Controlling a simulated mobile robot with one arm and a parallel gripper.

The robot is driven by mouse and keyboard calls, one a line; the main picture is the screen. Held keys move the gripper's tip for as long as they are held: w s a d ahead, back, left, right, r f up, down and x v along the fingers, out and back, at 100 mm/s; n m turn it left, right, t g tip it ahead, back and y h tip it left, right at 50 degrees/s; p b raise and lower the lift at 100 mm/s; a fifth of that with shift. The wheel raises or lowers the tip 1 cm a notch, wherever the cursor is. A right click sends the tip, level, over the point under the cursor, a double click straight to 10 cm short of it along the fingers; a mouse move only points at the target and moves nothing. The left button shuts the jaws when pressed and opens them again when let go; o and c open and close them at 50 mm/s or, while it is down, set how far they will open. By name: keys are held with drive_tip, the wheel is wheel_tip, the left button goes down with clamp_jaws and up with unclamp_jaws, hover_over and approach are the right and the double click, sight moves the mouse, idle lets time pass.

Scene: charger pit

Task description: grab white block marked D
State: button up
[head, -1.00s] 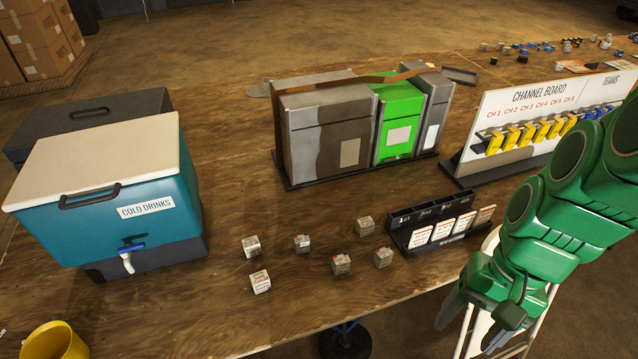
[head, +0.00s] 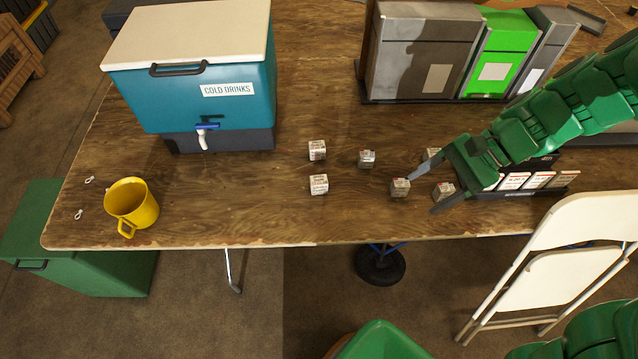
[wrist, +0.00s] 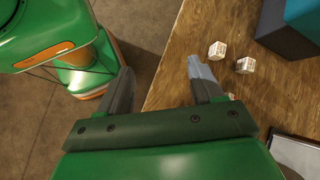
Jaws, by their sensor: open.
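Several small blocks lie loose on the wooden table (head: 250,215). Two whiter ones, an upper one (head: 317,150) and a lower one (head: 318,184), lie at the left of the group. Greyer ones lie to their right: one farther back (head: 366,159), one nearer the front (head: 400,188), and two by the gripper. I cannot read which block is marked D. My gripper (head: 422,192) is open and empty by the right-hand blocks. In the wrist view, the open fingers (wrist: 160,80) point past the table edge, with two pale blocks (wrist: 217,50) (wrist: 245,65) beyond the right finger.
A teal cold drinks cooler (head: 190,95) and a yellow mug (head: 132,205) stand at left. Grey and green bins (head: 425,60) stand behind. A dark card holder (head: 525,190) is beside my arm. A white folding chair (head: 570,260) stands in front. Table between mug and blocks is clear.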

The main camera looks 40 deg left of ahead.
drive_tip(key=w+a+f+m+g+y, duration=0.2)
drive_tip(key=w+a+f+m+g, duration=0.1)
drive_tip(key=a+f, duration=0.85)
drive_tip(key=m+y, duration=0.1)
drive_tip(key=m, duration=0.2)
approach(323, 179)
drive_tip(key=s+f, duration=0.1)
drive_tip(key=s+a+f, duration=0.1)
drive_tip(key=shift+s+a+f, duration=0.15)
drive_tip(key=shift+s+a, duration=0.05)
drive_tip(key=shift+s, duration=0.05)
drive_tip(key=shift+g+y, duration=0.3)
drive_tip(key=shift+x, duration=3.95)
drive_tip(key=shift+w+a, duration=0.1)
drive_tip(key=shift+w, duration=0.05)
drive_tip(key=c, duration=1.1)
drive_tip(key=shift+o, duration=0.2)
